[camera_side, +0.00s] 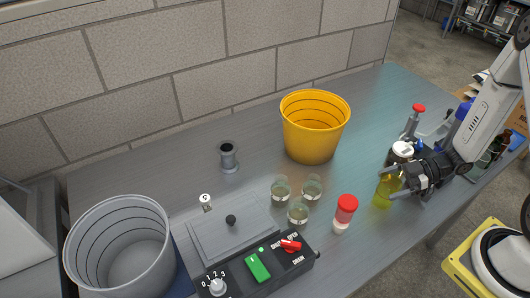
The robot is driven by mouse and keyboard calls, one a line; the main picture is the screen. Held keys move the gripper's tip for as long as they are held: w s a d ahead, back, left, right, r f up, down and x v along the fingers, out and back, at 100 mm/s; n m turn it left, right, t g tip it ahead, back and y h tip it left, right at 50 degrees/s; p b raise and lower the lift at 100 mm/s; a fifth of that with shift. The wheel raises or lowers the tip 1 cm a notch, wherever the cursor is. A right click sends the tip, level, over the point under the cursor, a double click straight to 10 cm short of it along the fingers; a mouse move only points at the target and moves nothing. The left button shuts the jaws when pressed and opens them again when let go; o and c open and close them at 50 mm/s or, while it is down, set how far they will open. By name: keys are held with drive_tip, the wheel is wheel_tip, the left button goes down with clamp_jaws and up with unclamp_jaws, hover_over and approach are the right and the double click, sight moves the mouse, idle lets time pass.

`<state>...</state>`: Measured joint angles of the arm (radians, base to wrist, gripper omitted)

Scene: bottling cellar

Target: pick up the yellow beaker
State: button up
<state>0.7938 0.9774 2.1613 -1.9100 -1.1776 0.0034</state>
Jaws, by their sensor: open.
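The yellow beaker (312,137) is a wide, tapered, opaque vessel with dark rings inside. It stands upright and open at the top on the grey bench, near the wall. My gripper (386,183) is at the right, well apart from this beaker, with its fingers pointing left and spread. The fingers are beside a see-through vessel with yellow liquid (383,193), partly hidden by them; I cannot tell whether they touch it.
Three clear glasses (298,212) and a red-capped jar (345,213) stand in front of the beaker. A grey metal cylinder (228,158) stands left of it. A control box (258,266) and a grey bucket (120,262) are at the front left. Bench left of the beaker is mostly clear.

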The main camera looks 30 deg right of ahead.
idle(0.3)
drive_tip(key=c, duration=1)
drive_tip(key=shift+r, duration=0.1)
drive_tip(key=shift+c, duration=0.2)
wheel_tip(320, 180, up, 10)
idle(0.8)
